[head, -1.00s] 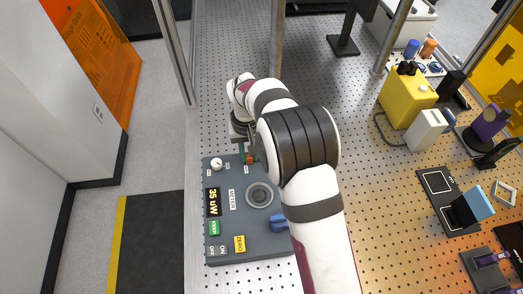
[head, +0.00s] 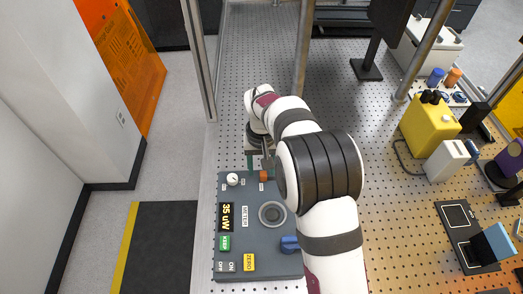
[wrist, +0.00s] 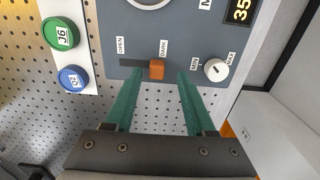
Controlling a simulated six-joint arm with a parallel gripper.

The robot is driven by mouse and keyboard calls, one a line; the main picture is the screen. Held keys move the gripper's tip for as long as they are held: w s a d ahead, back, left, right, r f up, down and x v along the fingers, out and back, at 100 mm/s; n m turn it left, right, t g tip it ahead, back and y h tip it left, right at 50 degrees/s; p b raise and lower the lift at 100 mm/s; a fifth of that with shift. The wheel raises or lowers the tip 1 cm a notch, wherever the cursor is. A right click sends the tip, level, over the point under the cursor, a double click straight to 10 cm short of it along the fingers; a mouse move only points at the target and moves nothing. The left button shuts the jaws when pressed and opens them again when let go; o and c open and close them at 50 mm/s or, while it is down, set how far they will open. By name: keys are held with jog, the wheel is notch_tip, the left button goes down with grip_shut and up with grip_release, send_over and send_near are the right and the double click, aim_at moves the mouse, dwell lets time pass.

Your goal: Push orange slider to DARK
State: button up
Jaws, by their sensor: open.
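The orange slider (wrist: 157,69) sits in a dark slot on the grey meter panel (wrist: 190,30). In the wrist view it is at the slot's right end, by the DARK label (wrist: 163,48). The bare slot extends left toward the OPEN label (wrist: 120,45). The slider also shows in the head view (head: 264,175) at the panel's far edge. My gripper (wrist: 154,78) is open and empty. Its green fingertips lie to either side of the slider, with gaps between. In the head view my gripper (head: 259,161) is just beyond the panel's far edge, partly hidden by my arm.
A white MIN/MAX knob (wrist: 216,69) stands right of the slider, near my right finger. Green (wrist: 61,35) and blue (wrist: 74,78) round knobs are at left. The panel also has a blue knob (head: 290,243). The perforated bench (head: 250,60) beyond the panel is clear.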

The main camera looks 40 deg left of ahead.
aim_at(262, 174)
notch_tip(262, 174, up, 14)
dwell(0.4)
jog(key=s+d+r+m, duration=0.1)
jog(key=d+r+m, duration=0.25)
jog(key=d, duration=0.85)
jog(key=d+r+m, duration=0.3)
jog(key=d+m, duration=0.1)
jog(key=d, duration=0.8)
jog(key=s+d+f+m+y, duration=0.1)
jog(key=s+d+f+m, duration=0.2)
jog(key=s+d, duration=0.3)
jog(key=s+d+f+m, duration=0.3)
jog(key=s+d, duration=0.3)
jog(key=s, duration=0.3)
jog(key=shift+d+m+y, duration=0.25)
jog(key=shift+m+y, duration=0.15)
jog(key=shift+m, duration=0.15)
